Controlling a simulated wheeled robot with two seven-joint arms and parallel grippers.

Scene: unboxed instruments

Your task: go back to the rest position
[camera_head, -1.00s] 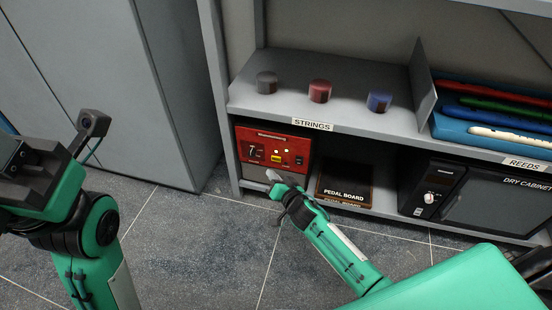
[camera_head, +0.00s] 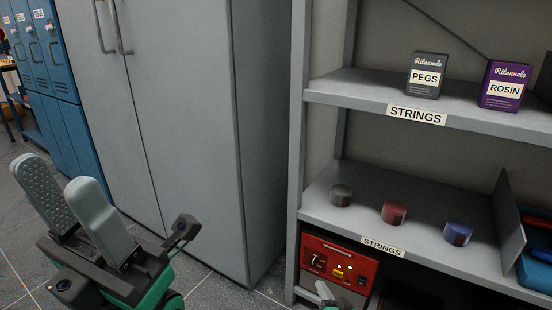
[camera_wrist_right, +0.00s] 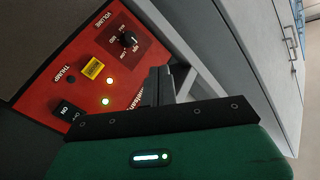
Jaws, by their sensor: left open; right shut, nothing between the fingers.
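My left gripper (camera_head: 66,180) is at the lower left of the head view, its two pale fingers pointing up and spread apart with nothing between them. It is in front of the grey cabinet. My right gripper (camera_head: 324,292) shows only in part at the bottom edge of the head view, in front of the red unit (camera_head: 340,268). In the right wrist view its dark fingers (camera_wrist_right: 159,84) are shut and empty. The red panel (camera_wrist_right: 84,60) lies behind them, with a knob, a yellow label, a rocker switch and lit lamps. I cannot tell whether the fingers touch it.
A shelf rack (camera_head: 325,88) stands at the right, with PEGS (camera_head: 428,75) and ROSIN (camera_head: 502,86) boxes above and three small round tins (camera_head: 394,212) below. A tall grey cabinet (camera_head: 190,120) and blue lockers (camera_head: 60,130) stand left. Some floor shows at lower left.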

